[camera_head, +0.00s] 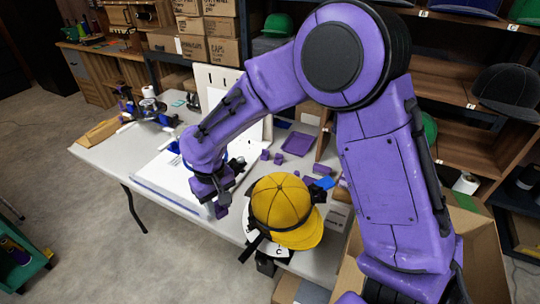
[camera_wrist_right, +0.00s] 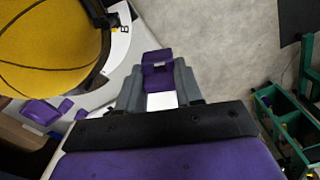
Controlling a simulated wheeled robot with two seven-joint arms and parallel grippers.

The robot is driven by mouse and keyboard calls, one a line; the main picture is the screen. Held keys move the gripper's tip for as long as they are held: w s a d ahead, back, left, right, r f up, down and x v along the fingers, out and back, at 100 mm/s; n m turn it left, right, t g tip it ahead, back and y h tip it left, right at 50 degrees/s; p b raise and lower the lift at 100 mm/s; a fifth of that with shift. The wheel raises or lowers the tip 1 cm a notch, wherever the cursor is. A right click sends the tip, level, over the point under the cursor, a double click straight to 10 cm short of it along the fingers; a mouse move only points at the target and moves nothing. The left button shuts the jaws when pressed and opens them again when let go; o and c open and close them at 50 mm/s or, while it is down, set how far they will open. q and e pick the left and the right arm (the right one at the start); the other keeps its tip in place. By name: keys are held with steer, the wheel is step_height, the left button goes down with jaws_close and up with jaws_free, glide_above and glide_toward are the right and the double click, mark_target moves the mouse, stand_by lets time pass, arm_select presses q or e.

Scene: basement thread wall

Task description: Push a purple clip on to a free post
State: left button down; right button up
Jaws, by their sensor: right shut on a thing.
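My right gripper (camera_head: 219,199) hangs at the front edge of the table, left of the yellow cap. In the right wrist view its two grey fingers (camera_wrist_right: 158,84) are shut on a purple clip (camera_wrist_right: 157,58), which sticks out beyond the fingertips. The clip (camera_head: 221,211) also shows at the gripper's lower end in the head view. Loose purple clips (camera_head: 265,155) lie on the table behind the cap, and some (camera_wrist_right: 40,112) show left in the wrist view. I cannot make out any post; my right arm hides part of the white board (camera_head: 216,78). My left gripper is out of view.
The yellow cap (camera_head: 287,203) stands close right of the gripper, on a stand over the table edge. A purple tray (camera_head: 298,143) lies further back. An open cardboard box (camera_head: 480,245) is at right.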

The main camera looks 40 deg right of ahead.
steer(key=w+d+r+n+h+p, duration=0.1)
steer(key=w+d+r+p, duration=0.1)
steer(key=d+p, duration=0.5)
steer(key=w+d+r+n+h+p, duration=0.1)
steer(key=w+d+r+n+p, duration=0.3)
steer(key=p, duration=0.6)
steer(key=f+b, duration=0.2)
steer(key=f, duration=0.1)
steer(key=s+d+f+m+b, duration=0.1)
steer(key=f+b, duration=0.1)
steer(key=f+m+b, duration=0.1)
steer(key=f+b, duration=0.2)
steer(key=shift+s+d+f+t, duration=0.3)
steer(key=shift+s+d, duration=0.05)
steer(key=shift+d, duration=0.05)
steer(key=shift+w+d+f, duration=0.1)
steer(key=shift+f, duration=0.55)
steer(key=shift+r, duration=0.1)
steer(key=shift+f, duration=0.2)
